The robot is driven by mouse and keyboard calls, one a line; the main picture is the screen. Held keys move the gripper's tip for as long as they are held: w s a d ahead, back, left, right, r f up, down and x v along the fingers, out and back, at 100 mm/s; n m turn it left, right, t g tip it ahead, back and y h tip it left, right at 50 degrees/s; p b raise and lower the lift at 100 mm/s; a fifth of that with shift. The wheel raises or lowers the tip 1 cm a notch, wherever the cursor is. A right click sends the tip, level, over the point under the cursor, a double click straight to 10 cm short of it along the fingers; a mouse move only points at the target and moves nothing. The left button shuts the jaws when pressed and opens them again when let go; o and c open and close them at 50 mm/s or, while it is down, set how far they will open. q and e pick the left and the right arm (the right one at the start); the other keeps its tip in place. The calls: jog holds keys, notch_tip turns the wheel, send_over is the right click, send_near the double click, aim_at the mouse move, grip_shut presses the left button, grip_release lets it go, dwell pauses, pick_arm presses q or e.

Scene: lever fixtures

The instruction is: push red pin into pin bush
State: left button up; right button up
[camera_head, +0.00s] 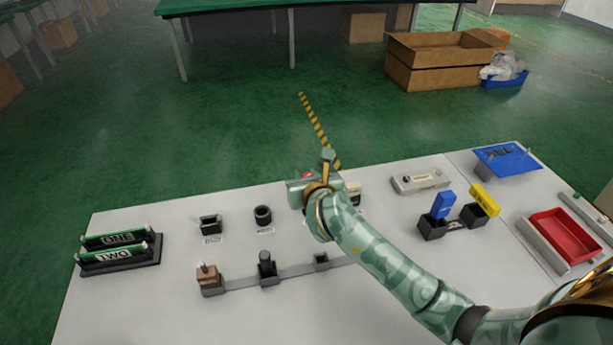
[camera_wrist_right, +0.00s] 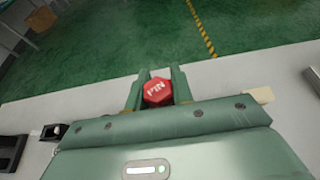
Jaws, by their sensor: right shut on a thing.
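The red pin (camera_wrist_right: 157,92) has a hexagonal head marked PIN. In the right wrist view it sits between the two fingers of my right gripper (camera_wrist_right: 158,84), which is shut on it. In the head view only a small red part of the pin (camera_head: 308,175) shows beside my right gripper (camera_head: 304,180), over the far middle of the white table. The pin's lower end is hidden. I cannot clearly make out the pin bush; a round black socket (camera_head: 263,215) stands left of the gripper, its label too small to read. My left gripper is not in view.
A blue block (camera_head: 443,205), a yellow block (camera_head: 485,199) and a red tray (camera_head: 563,237) are at right.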

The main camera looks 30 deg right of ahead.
jog(key=shift+f+b, duration=1.45)
jog(key=shift+f, duration=0.65)
jog(key=o, duration=1)
jog(key=shift+o, duration=0.2)
jog(key=p+v, duration=0.4)
jog(key=v, duration=1.2)
jog(key=shift+s+p, duration=0.15)
jog(key=shift+p, duration=0.15)
